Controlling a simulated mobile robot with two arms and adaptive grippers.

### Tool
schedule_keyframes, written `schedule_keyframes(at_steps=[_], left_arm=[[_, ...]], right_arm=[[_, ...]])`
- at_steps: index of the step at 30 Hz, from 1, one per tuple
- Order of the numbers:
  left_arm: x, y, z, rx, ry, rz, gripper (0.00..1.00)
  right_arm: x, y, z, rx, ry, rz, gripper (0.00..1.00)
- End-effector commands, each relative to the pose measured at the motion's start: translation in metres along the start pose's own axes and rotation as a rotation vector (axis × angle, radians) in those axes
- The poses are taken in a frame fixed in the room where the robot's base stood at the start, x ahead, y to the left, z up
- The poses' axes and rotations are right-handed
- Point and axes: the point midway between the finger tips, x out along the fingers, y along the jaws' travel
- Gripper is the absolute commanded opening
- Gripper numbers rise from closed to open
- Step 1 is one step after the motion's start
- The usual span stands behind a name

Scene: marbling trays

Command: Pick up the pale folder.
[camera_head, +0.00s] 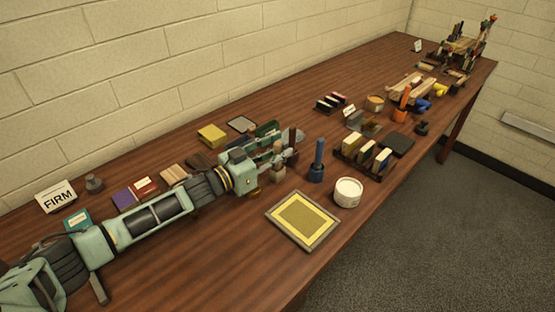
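My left arm comes in from the lower left, low over the wooden table (235,240). My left gripper (288,148) is over the middle of the table, among small upright tools and a little pale-brown block (277,173). Its fingers overlap dark items there, so I cannot tell whether it is open or shut, or whether it holds anything. I cannot make out the pale folder for certain; it may be hidden by the gripper or too small to tell. My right gripper is not in view.
A rack of blocks (363,157) is beyond. A "FIRM" card (57,196) stands at left.

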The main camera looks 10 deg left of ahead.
Motion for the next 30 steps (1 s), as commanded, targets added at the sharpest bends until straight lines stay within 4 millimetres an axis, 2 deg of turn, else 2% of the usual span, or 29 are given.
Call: schedule_keyframes(at_steps=[1,9,20,25,29,30], left_arm=[[0.0,0.0,0.0,0.0,0.0,0.0,0.22],[0.0,0.0,0.0,0.0,0.0,0.0,0.0],[0.0,-0.001,-0.004,0.001,0.001,0.0,0.0],[0.0,-0.001,-0.02,0.004,0.003,0.001,0.0],[0.0,-0.001,-0.041,0.004,0.004,0.001,0.0],[0.001,0.006,-0.045,0.0,0.003,0.004,0.0]], right_arm=[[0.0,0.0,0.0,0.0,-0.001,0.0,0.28],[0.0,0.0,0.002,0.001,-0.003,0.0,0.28],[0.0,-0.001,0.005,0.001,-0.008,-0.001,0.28],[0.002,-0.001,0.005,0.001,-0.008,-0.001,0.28],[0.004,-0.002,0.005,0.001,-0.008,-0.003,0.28],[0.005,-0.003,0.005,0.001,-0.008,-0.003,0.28]])
